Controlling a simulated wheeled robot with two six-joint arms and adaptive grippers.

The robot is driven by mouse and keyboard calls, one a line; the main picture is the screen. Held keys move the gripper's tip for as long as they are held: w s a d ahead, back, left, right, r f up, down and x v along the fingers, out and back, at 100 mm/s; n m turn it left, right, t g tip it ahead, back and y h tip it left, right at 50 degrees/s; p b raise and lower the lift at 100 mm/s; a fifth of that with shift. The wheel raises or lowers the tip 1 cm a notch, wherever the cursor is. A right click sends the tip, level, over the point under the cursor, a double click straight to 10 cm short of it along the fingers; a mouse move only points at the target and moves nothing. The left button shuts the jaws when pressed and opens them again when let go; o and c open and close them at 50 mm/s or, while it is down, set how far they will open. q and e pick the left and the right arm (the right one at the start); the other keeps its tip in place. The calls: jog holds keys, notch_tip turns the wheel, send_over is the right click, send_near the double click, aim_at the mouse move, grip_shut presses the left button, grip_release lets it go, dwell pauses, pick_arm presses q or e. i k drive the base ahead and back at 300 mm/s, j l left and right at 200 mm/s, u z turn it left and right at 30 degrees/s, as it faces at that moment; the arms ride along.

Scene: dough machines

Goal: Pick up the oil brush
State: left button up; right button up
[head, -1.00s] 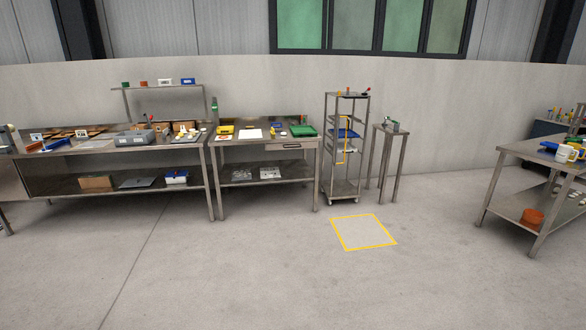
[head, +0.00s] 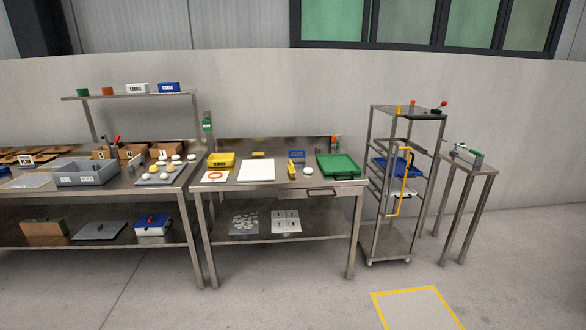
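I cannot make out the oil brush for certain in the head view; the small items on the benches are too far away. The middle steel bench (head: 240,186) holds a yellow tray (head: 220,159), a white board (head: 257,170), a small yellow upright item (head: 291,171), a blue item (head: 297,154) and a green tray (head: 338,165). A white sheet with an orange ring (head: 215,176) lies at its front left. Neither of my grippers is in view.
A left bench holds a grey divided bin (head: 87,173) and a tray with pale dough balls (head: 161,176). A wheeled rack (head: 405,110) and a narrow stand (head: 468,168) are on the right. Open floor with a yellow-outlined square (head: 420,292) lies in front.

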aim_at(292, 171)
jog(key=i, duration=0.7)
jog(key=i+z, duration=0.15)
jog(key=i, duration=0.55)
jog(key=i+j, duration=0.2)
jog(key=i, duration=0.55)
jog(key=i+j+z, duration=0.15)
jog(key=i, duration=0.55)
